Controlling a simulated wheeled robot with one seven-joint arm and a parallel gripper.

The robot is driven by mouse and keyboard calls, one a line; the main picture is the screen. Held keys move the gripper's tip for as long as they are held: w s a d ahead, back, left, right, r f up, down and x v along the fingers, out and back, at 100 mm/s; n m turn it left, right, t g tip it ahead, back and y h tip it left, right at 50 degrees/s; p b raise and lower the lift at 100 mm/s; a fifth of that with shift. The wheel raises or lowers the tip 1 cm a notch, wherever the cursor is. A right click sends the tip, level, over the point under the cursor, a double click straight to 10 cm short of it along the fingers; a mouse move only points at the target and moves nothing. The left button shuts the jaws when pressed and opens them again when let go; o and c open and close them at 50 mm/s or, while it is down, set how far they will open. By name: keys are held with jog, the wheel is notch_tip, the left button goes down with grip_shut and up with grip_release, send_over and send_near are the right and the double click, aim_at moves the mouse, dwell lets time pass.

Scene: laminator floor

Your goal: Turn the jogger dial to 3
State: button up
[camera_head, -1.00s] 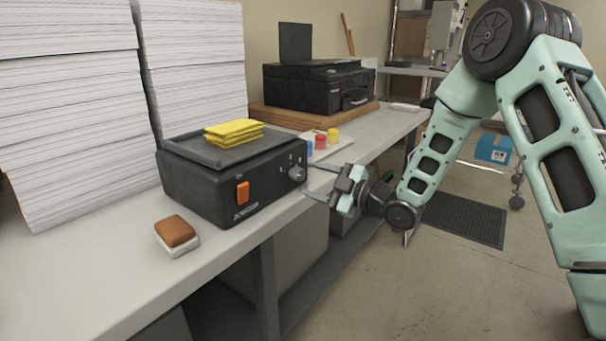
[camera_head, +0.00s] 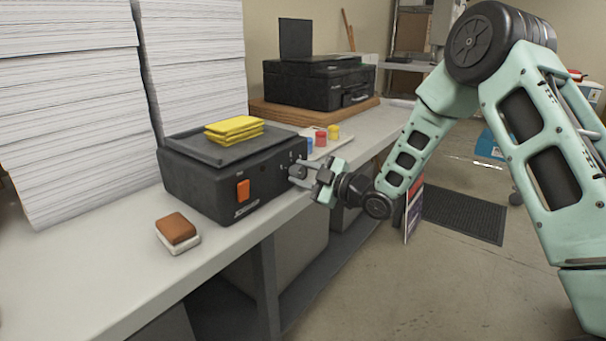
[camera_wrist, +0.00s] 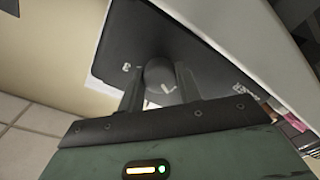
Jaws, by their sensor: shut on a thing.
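The jogger (camera_head: 215,190) is a black box on the bench with an orange switch (camera_head: 243,190) on its front. Its dark round dial (camera_wrist: 159,74) shows in the wrist view with a pale pointer line on its face. My gripper (camera_head: 297,172) is at the right end of the jogger's front, shut on the dial, with one finger on each side of it. In the head view the fingers hide most of the dial.
Yellow sheets (camera_head: 234,127) lie on the jogger's top. A brown and white block (camera_head: 177,232) sits in front of it. Red, blue and yellow pots (camera_head: 321,138) stand behind my gripper. A black printer (camera_head: 318,85) and tall paper stacks (camera_head: 70,110) stand farther back.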

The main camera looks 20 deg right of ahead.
jog(key=shift+m, duration=0.3)
jog(key=m, duration=0.2)
jog(key=shift+f+m+b, duration=0.1)
jog(key=shift+m+b, duration=0.25)
jog(key=shift+m, duration=0.05)
jog(key=m, duration=0.3)
jog(key=shift+m, duration=0.3)
jog(key=m+p, duration=0.1)
jog(key=m, duration=0.5)
jog(key=shift+m+t, duration=0.4)
jog(key=m+p, duration=0.2)
jog(key=m, duration=0.3)
jog(key=shift+m, duration=0.3)
jog(key=m+p, duration=0.1)
jog(key=m, duration=0.4)
jog(key=shift+h+p, duration=0.3)
jog(key=shift+h, duration=0.1)
jog(key=shift+m, duration=0.4)
jog(key=o, duration=1)
